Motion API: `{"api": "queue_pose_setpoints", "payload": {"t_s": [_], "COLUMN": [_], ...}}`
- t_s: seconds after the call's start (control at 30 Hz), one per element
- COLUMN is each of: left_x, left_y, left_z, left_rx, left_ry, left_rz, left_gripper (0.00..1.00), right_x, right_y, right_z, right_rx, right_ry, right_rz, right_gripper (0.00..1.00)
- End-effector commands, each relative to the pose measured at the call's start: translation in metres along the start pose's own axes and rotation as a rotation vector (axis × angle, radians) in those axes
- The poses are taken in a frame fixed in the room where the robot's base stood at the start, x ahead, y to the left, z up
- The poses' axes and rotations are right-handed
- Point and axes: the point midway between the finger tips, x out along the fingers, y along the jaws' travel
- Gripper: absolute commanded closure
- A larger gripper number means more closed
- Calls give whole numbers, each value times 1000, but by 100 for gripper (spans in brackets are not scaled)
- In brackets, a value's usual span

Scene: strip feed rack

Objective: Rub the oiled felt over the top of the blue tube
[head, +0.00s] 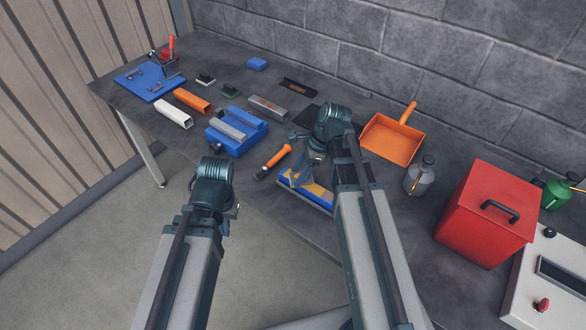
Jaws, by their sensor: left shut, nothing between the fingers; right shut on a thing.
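A blue tube (318,202) with yellowish patches on its upper side lies on the bench at the middle, partly covered by my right arm. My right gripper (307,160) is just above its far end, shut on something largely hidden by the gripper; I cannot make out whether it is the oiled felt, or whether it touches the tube. My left gripper (216,148) is shut and empty, in front of the blue fixture near the bench's front edge.
A blue fixture (250,137) holding a grey bar, white tube (173,113), orange tube (192,100) and small pads (230,90) lie left. An orange-handled tool (274,160) lies between my grippers. Orange dustpan (392,141), grey can (419,178) and red bin (486,215) stand right.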

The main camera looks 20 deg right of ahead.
Motion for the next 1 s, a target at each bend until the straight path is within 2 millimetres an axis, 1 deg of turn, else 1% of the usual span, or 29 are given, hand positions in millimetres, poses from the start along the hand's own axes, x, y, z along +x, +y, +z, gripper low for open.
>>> {"api": "queue_pose_setpoints", "payload": {"t_s": [0.03,0.1,0.43,0.83,1.0], "left_x": [1,1,1,-1,-1], "left_y": [0,0,0,0,0], "left_z": [0,0,0,0,0], "left_rx": [0,0,0,0,0], "left_ry": [0,0,0,0,0], "left_rz": [0,0,0,0,0], "left_gripper": [100,100,100,100,100], "right_x": [-1,-2,-4,-15,-17], "right_y": [6,9,14,39,42], "right_z": [-5,-8,-14,-36,-39], "right_rx": [3,1,2,3,1], "right_ry": [4,5,8,7,6], "right_rz": [1,2,4,3,3], "right_gripper": [96,96,96,96,96]}}
